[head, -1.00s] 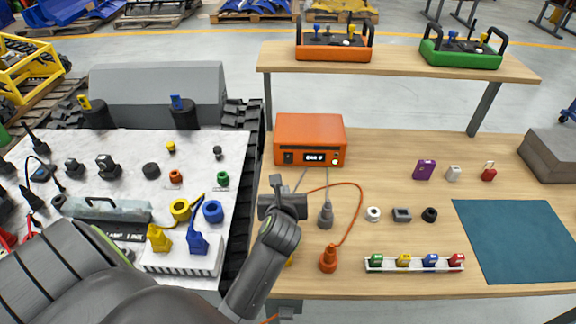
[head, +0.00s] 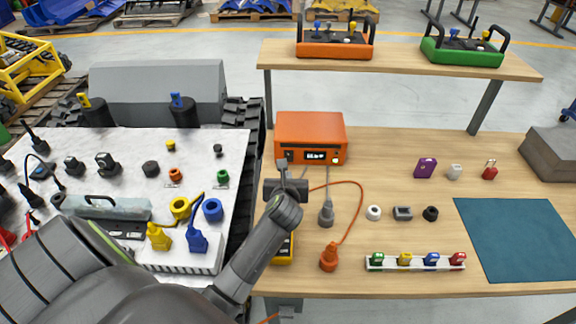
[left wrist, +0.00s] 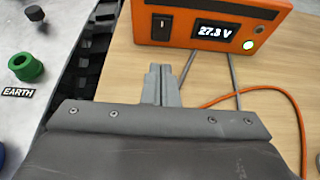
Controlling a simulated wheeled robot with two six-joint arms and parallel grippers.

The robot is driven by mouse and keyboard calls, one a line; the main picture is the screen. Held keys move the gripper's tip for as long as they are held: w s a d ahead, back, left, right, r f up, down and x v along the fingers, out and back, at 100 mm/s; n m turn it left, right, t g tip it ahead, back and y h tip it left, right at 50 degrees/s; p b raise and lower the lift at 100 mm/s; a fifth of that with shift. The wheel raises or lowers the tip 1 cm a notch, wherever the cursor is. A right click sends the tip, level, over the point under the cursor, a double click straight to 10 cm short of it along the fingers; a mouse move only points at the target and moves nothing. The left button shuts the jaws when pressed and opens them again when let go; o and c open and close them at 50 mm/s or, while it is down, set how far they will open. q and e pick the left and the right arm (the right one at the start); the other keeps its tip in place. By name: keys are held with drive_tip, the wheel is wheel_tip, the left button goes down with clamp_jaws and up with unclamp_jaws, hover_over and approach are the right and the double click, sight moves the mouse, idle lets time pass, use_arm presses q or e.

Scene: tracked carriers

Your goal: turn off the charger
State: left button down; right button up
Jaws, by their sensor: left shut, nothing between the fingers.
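The orange charger (head: 310,132) stands on the wooden bench. In the left wrist view the charger (left wrist: 215,12) shows a black rocker switch (left wrist: 162,27), a display (left wrist: 214,31) reading 27.3 V and a lit green-white button (left wrist: 248,45). My left gripper (head: 282,166) is shut and empty, in front of the charger's left lower front. My right gripper is not in view.
A grey plug (head: 326,215) and an orange plug (head: 329,257) on cables lie in front of the charger. The tracked carrier (head: 120,142) is close on the left.

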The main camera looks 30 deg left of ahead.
sight(289, 154)
use_arm(q)
drive_tip(key=x, duration=0.4)
drive_tip(key=r+x, duration=0.1)
drive_tip(key=x, duration=0.2)
drive_tip(key=shift+w+a, duration=0.15)
drive_tip(key=shift+w+a+f+b, duration=0.1)
drive_tip(key=shift+f+b, duration=0.1)
drive_tip(key=shift+b, duration=0.25)
drive_tip(key=shift+r+y, duration=0.2)
drive_tip(key=shift+y, duration=0.1)
drive_tip(key=shift+r, duration=0.1)
drive_tip(key=shift+w+r+t+p, duration=0.2)
drive_tip(key=shift+r+t+p, duration=0.1)
drive_tip(key=shift+r+p, duration=0.8)
drive_tip(key=shift+f, duration=0.15)
